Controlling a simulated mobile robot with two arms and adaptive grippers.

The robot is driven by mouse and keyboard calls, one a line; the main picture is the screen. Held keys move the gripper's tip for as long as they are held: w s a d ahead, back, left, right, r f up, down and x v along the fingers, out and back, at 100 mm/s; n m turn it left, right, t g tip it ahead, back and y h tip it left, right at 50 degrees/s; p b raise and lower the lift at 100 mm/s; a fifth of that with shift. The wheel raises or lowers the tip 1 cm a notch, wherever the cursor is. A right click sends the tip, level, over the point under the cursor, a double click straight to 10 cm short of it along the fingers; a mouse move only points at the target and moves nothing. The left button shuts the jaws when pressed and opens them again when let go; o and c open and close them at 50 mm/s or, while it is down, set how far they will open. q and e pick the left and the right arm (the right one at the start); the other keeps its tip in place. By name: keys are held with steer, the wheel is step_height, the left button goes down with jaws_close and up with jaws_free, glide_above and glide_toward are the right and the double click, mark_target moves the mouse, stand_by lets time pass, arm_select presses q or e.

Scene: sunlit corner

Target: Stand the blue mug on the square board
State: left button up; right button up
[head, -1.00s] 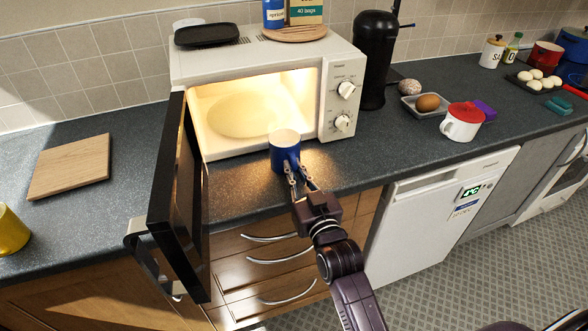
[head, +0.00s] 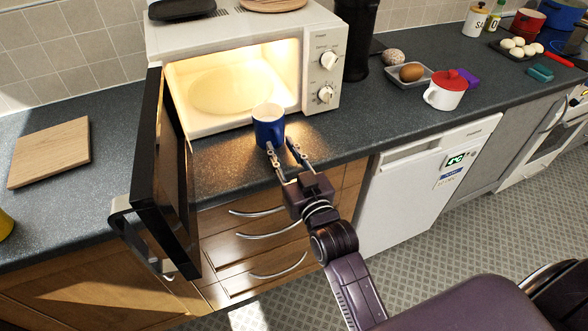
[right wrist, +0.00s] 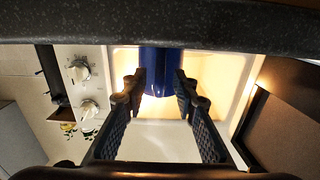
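The blue mug (head: 268,128) stands upright on the dark counter, just in front of the open, lit microwave. In the right wrist view the mug (right wrist: 160,65) shows at the top, between and beyond the fingertips. My right gripper (head: 280,146) is open, its two fingers apart on the near side of the mug. I cannot tell whether a finger touches it. The right gripper (right wrist: 158,88) also shows open in the right wrist view. The square wooden board (head: 48,152) lies bare on the counter at the left. My left gripper is not in view.
The open microwave door (head: 165,180) juts forward between the mug and the board. The microwave (head: 322,70) stands behind the mug. A grey tray (head: 408,83) with an egg and a red-lidded white cup (head: 445,93) stand to the right. A yellow object (head: 5,225) is at the left edge.

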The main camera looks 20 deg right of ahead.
steer(key=s+b, duration=0.1)
steer(key=s, duration=0.8)
steer(key=shift+s, duration=0.25)
steer(key=shift+d, duration=0.1)
